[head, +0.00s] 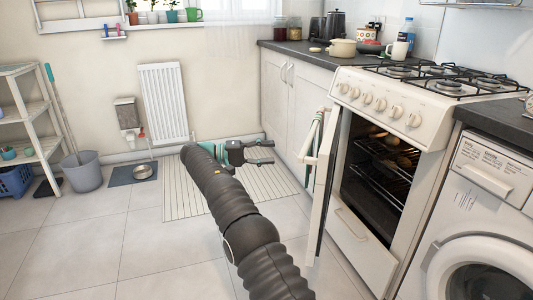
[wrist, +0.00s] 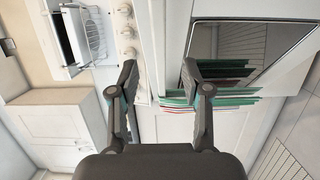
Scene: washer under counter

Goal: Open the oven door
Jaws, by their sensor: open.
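The white oven door (head: 318,200) stands wide open, swung out to the left of the oven (head: 375,185), whose dark inside with racks shows. Its handle (head: 309,140) has striped towels hung on it. My gripper (head: 262,152) is open and empty, left of the door in the head view. In the wrist view, my gripper (wrist: 159,72) has its fingers spread, with the pale door edge between them in the picture. The right finger overlaps the towels (wrist: 215,100) there; I cannot tell whether it touches. The door's glass (wrist: 245,42) shows to the right.
The washing machine (head: 480,235) stands right of the oven. White cabinets (head: 290,95) stand behind the door. The tiled floor (head: 90,240) is clear to the left, with a striped mat (head: 215,190) and a grey bucket (head: 82,172) further back.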

